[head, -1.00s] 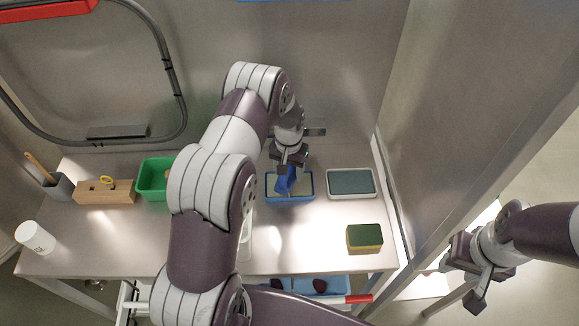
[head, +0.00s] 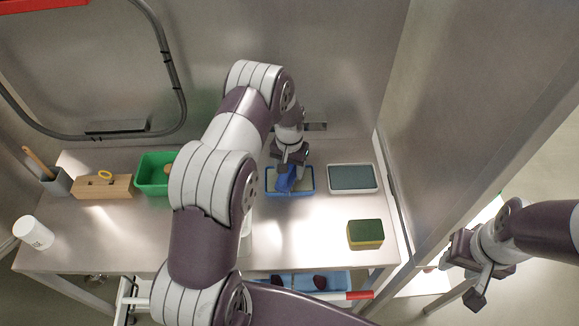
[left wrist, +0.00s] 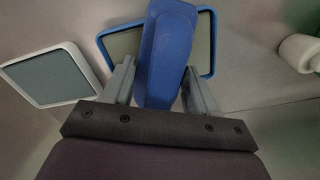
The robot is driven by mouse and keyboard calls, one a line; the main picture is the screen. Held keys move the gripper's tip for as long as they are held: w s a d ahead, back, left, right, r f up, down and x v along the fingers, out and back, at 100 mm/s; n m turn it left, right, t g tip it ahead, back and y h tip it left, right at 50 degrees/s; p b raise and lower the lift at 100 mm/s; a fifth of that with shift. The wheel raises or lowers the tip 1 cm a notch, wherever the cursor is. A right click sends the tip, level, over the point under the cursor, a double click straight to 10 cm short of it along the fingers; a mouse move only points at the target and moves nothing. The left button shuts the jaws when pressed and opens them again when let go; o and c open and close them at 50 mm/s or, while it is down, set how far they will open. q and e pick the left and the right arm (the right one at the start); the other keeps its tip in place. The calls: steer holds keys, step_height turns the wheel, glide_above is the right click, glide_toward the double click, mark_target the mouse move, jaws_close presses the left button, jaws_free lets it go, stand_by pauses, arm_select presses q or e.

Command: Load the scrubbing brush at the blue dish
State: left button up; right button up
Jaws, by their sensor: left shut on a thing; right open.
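The blue dish (head: 304,191) stands on the steel table, right of the middle in the head view. Its blue rim (left wrist: 213,45) also shows in the left wrist view. My left gripper (head: 290,168) is over the dish and shut on the blue scrubbing brush (head: 286,181). In the left wrist view the brush's blue body (left wrist: 166,55) lies between the two fingers (left wrist: 160,90) and reaches over the dish. The brush's underside is hidden, so I cannot tell whether it touches the dish. My right gripper (head: 462,277) is open and empty, off the table's right side.
A white-rimmed grey dish (head: 352,178) stands right of the blue one. A green-yellow sponge (head: 366,234) lies in front. A green bin (head: 151,175), a wooden block (head: 103,187) and a white cup (head: 34,233) are at left. A steel wall (head: 330,80) rises behind.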

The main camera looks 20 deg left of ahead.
arm_select(q)
steer(key=shift+f+b, duration=0.4)
steer(key=shift+f, duration=0.1)
stand_by(1.1)
step_height(320, 180, up, 7)
steer(key=p, duration=0.5)
stand_by(0.4)
